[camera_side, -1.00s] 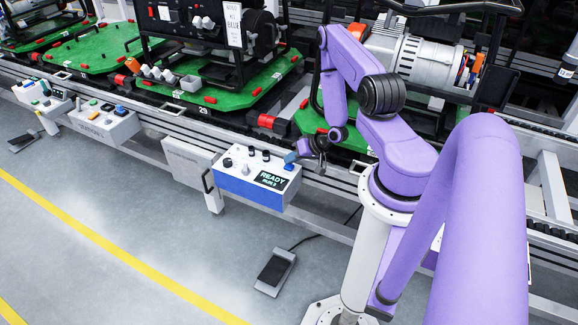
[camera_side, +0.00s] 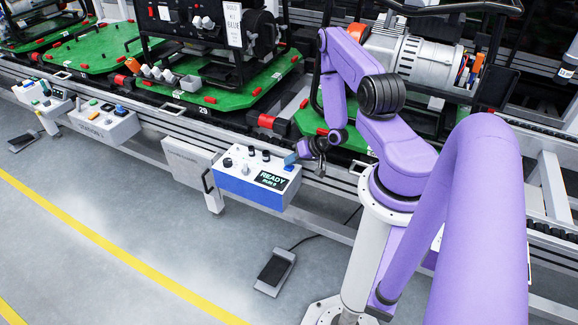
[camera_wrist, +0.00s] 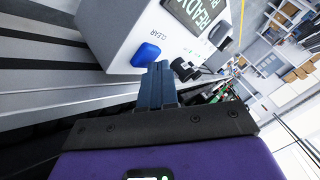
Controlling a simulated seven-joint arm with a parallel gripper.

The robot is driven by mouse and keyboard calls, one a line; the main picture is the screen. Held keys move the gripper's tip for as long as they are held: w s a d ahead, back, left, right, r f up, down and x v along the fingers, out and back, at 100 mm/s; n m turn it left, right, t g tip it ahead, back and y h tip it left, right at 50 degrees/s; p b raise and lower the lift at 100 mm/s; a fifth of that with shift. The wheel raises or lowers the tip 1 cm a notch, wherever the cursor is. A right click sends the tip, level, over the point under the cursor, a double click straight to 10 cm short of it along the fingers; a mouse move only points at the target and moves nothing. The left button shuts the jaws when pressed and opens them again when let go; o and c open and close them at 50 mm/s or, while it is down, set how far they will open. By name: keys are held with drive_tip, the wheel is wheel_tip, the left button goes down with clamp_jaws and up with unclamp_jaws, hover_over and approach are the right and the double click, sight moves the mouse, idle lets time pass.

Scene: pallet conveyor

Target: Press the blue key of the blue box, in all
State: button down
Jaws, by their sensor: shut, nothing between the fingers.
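The blue box (camera_side: 238,187) is a control box with a white top and blue front, at the centre of the side view. Its display (camera_side: 271,180) reads READY, with a smaller line below. The blue key (camera_wrist: 145,54) sits by the word CLEAR in the wrist view; in the side view the key (camera_side: 289,167) is at the box's right end. My gripper (camera_wrist: 159,68) is shut and empty, its slate-blue fingertips close beside the key. In the side view my gripper (camera_side: 291,158) is at the box's back right corner. I cannot tell whether it touches the key.
Several dark knobs (camera_side: 227,162) stand on the box top. A dark handle (camera_side: 207,181) is on its left side. The conveyor rail (camera_side: 330,185) runs behind. Other control boxes (camera_side: 104,122) stand farther left. A foot pedal (camera_side: 274,270) lies on the open floor.

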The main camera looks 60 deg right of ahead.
sight(292, 167)
drive_tip(key=shift+r, duration=0.85)
drive_tip(key=shift+r, duration=0.1)
drive_tip(key=shift+r, duration=2.4)
